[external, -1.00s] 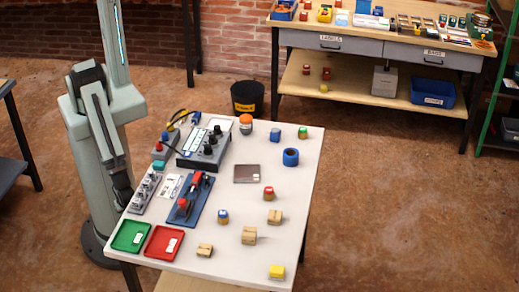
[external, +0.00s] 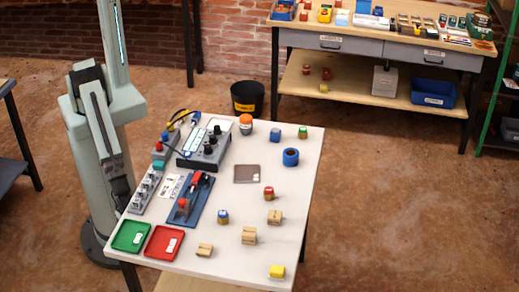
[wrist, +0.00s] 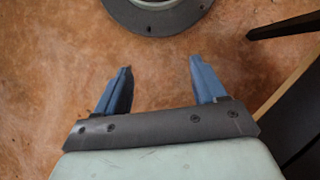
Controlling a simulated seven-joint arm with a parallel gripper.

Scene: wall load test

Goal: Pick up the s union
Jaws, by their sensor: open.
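I cannot tell for certain which thing is the s union. Small pieces stand on the white table: a blue ring-shaped piece (external: 291,157), a red-topped piece (external: 268,193), a blue-topped piece (external: 223,216), a green-topped piece (external: 303,132), a blue piece (external: 275,134) and an orange-topped piece (external: 246,124). My gripper (wrist: 160,66) is open and empty in the wrist view, its two blue fingers over bare floor. In the external view my arm hangs at the table's left edge; the fingers cannot be made out there.
A black bucket (external: 247,91) stands behind.

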